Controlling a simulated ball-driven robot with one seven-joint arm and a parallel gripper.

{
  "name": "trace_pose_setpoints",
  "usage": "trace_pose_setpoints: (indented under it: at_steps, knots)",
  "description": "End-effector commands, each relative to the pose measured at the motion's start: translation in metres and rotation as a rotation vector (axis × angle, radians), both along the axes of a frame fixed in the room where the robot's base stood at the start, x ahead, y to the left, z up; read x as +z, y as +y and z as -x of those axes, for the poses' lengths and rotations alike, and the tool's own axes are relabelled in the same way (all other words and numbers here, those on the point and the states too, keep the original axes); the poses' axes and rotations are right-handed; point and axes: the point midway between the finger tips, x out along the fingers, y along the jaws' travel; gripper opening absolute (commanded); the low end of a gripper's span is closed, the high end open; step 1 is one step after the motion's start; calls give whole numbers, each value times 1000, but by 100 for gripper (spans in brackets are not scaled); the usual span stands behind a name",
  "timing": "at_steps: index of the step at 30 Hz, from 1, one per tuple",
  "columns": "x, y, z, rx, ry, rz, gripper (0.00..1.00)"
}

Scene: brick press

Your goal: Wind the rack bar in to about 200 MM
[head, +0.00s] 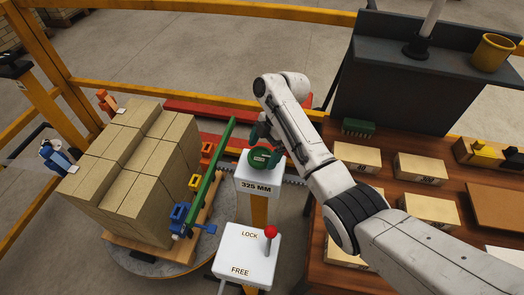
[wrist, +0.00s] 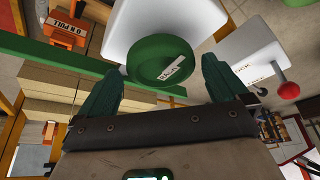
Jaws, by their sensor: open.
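A green round knob (head: 260,158), labelled RACK in the wrist view (wrist: 160,55), sits on a white post head reading 325 MM (head: 257,187). A long green bar (head: 212,178) stands along the right side of the brick stack, and a dark toothed rack (head: 293,180) shows right of the post. My gripper (head: 264,132) is open at the knob. In the wrist view its green fingers (wrist: 163,80) are on either side of the knob's near edge; I cannot tell whether they touch it.
A white LOCK/FREE box (head: 248,258) has a red-balled lever (head: 270,232) nearer the LOCK word. The brick stack (head: 130,175) is on a pallet at left. A wooden bench (head: 395,188) with cartons is at right. Yellow rails (head: 190,90) run behind.

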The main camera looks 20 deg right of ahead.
Motion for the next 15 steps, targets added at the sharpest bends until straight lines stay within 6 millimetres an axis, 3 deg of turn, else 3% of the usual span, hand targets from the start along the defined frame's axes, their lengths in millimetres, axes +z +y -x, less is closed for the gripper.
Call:
trace_pose_setpoints:
  at_steps: [5, 13, 15]
  knots:
    - [-11, 5, 1, 0, 1, 1, 100]
    - [-12, 5, 1, 0, 0, 1, 100]
    - [-12, 5, 1, 0, 0, 1, 95]
